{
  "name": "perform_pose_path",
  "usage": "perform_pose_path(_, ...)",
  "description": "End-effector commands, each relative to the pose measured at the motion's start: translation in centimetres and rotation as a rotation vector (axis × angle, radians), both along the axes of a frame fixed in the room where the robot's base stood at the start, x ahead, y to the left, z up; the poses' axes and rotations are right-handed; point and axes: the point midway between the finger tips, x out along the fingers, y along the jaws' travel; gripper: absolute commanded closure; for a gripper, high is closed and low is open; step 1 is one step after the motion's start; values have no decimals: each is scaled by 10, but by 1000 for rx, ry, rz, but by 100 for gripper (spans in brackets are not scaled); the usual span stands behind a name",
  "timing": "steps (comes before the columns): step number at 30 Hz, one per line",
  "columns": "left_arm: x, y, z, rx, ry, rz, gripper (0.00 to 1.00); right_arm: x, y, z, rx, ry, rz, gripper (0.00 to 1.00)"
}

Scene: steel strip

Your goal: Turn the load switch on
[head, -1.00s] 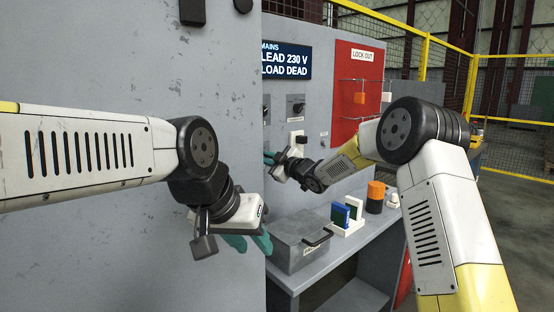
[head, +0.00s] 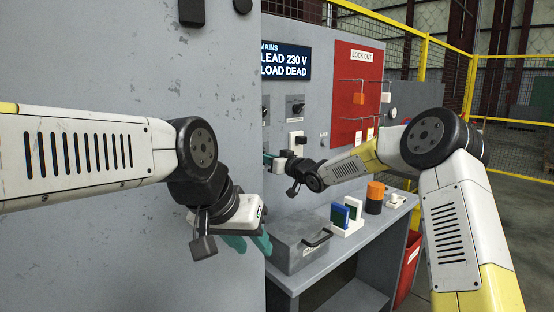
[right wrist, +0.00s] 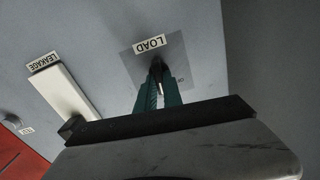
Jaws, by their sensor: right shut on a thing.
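The load switch (right wrist: 156,68) shows in the right wrist view as a dark handle on a grey plate, under a label reading LOAD. My right gripper (right wrist: 158,88) has its teal fingers close together around the handle, shut on it and hiding most of it. In the head view the right gripper (head: 268,157) reaches the grey panel from the right, and the switch is hidden behind it. My left gripper (head: 249,243) is in front of the cabinet at the lower middle, its teal fingers apart and empty.
A white box (right wrist: 66,92) labelled LEAKAGE is beside the switch. A display (head: 285,62) reads LOAD DEAD. A red lock-out board (head: 358,95) hangs to the right. A grey lidded box (head: 297,243) and blue and green items (head: 345,213) stand on the bench below.

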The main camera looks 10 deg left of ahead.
Motion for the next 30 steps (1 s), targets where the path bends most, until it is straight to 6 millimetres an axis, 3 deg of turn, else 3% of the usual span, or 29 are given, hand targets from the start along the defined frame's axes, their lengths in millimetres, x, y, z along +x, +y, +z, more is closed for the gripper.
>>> perform_pose_path(15, 0, 0, 0, 0, 0, 0, 64, 3, -3, -2, 285, 367, -2, 100)
perform_pose_path(30, 0, 0, 0, 0, 0, 0, 64, 3, -3, -3, 419, 542, -2, 100)
